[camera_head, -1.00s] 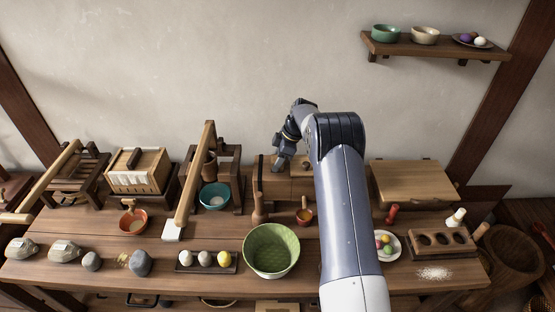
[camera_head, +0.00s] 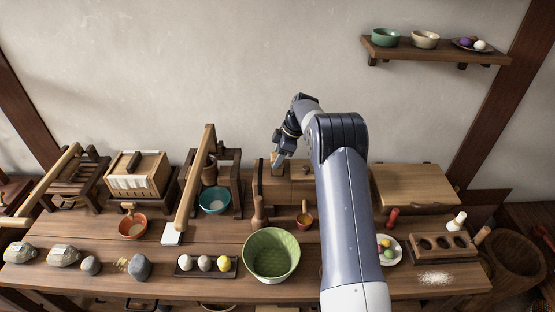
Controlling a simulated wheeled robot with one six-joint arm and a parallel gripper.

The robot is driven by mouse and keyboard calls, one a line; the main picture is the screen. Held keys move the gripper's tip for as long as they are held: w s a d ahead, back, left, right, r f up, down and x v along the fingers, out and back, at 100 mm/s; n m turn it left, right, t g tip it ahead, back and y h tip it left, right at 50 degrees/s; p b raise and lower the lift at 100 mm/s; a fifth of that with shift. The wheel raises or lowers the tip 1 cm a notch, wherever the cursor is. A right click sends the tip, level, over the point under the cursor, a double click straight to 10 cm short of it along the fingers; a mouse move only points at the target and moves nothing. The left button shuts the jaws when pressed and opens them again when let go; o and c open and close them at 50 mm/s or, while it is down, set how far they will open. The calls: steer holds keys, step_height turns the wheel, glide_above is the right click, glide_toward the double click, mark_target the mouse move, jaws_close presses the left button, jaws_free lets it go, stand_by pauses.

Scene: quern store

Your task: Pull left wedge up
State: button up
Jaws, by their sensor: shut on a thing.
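A wooden block press (camera_head: 300,188) stands at the back middle of the bench, partly hidden by my arm. My gripper (camera_head: 279,161) is over its left part, pointing down. It is shut on the left wedge (camera_head: 274,157), a small light-brown piece that shows only a little at the jaws. Whether the wedge's lower end is still in the block is too small to tell. The right side of the press is partly behind my arm.
A green bowl (camera_head: 271,276) is nearer. A lever press with a long beam (camera_head: 196,180) stands left, a lidded wooden box (camera_head: 413,187) right.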

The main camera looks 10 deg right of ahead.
steer(key=o, duration=1.1)
steer(key=shift+r, duration=0.35)
steer(key=shift+o, duration=1.4)
steer(key=shift+f, duration=0.1)
steer(key=shift+d, duration=0.1)
steer(key=b+v, duration=0.1)
steer(key=v, duration=0.9)
steer(key=shift+r+b, duration=0.3)
steer(key=shift+r, duration=0.1)
steer(key=shift+d, duration=0.1)
steer(key=x, duration=0.4)
steer(key=p+x, duration=0.1)
steer(key=x, duration=0.8)
steer(key=shift+s+d+f+p, duration=0.1)
steer(key=shift+d+p, duration=0.25)
steer(key=shift+f, duration=0.65)
